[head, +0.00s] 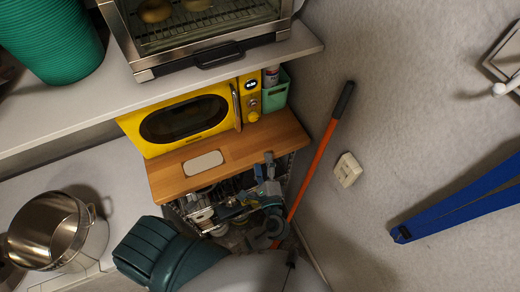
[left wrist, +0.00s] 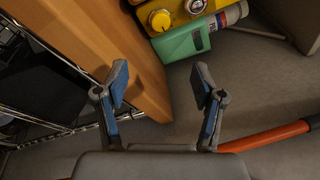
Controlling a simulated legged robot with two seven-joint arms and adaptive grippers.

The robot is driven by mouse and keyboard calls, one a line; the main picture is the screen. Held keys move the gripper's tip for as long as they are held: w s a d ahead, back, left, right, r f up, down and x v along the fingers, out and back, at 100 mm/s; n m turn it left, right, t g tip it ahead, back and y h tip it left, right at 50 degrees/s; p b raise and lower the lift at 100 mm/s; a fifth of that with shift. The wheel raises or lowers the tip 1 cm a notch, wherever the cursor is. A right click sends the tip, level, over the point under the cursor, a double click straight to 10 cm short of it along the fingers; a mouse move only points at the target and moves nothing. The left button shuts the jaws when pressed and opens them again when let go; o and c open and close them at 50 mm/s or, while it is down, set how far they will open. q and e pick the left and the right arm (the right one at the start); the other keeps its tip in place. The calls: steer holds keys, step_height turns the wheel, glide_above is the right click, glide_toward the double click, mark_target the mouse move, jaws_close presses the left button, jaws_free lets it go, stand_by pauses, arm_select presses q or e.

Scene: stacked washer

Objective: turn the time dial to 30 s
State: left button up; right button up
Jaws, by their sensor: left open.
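A yellow microwave (head: 158,145) stands on the wooden board with its door shut. Its right-hand panel has a small lit display (head: 250,85), a round silver dial (head: 252,103) and a yellow knob (head: 253,117) below it. In the left wrist view the yellow knob (left wrist: 160,20) and silver dial (left wrist: 195,6) show at the top edge; their markings are too small to read. My left gripper (head: 264,166) is open and empty, in front of and below the panel, by the board's front edge; its blue-padded fingers (left wrist: 161,88) touch neither dial. My right gripper is not in view.
A green holder (head: 275,97) with a can (head: 271,76) stands just right of the panel. The wooden board (head: 235,143) carries a pale rectangular item (head: 203,164). An orange-handled pole (head: 318,165) leans at the right. A toaster oven (head: 200,35) sits on the shelf above.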

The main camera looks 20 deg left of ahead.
arm_select(q)
step_height(320, 180, down, 32)
steer(key=s+d+g+h, duration=0.1)
steer(key=g+h, duration=0.4)
steer(key=h, duration=0.1)
steer(key=shift+s+d+r, duration=0.15)
steer(key=shift+s+d, duration=0.1)
steer(key=shift+d, duration=0.15)
steer(key=shift+m, duration=0.3)
